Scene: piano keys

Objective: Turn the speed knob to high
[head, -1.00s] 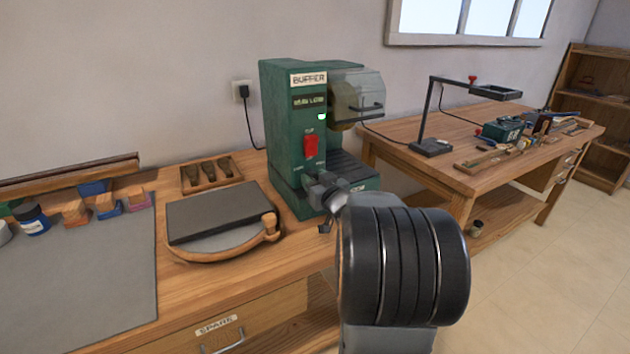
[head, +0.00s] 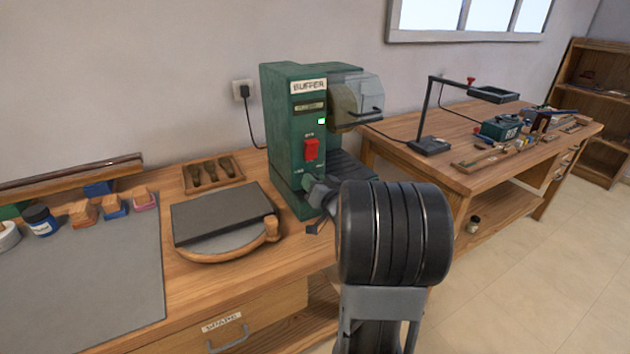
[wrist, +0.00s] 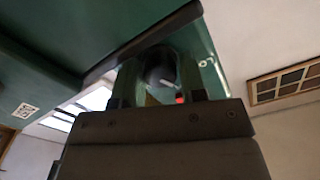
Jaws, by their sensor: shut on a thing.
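The green buffer machine (head: 283,150) stands on the wooden bench with a red switch (head: 311,149) and a lit green lamp (head: 321,121) on its front. My gripper (head: 317,190) is at the lower front of the machine, below the switch. In the wrist view, the dark round speed knob (wrist: 161,68) with a pale pointer mark sits between the two fingers of my gripper (wrist: 157,79), which are shut on it. In the head view the knob is hidden by my gripper. The speed setting cannot be read.
A grey slab on a round wooden board (head: 222,215) lies left of the machine. A wooden tray (head: 212,174) is behind it. A clear guard (head: 357,97) juts out at the machine's upper right. A second bench (head: 420,165) with a lamp stands to the right.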

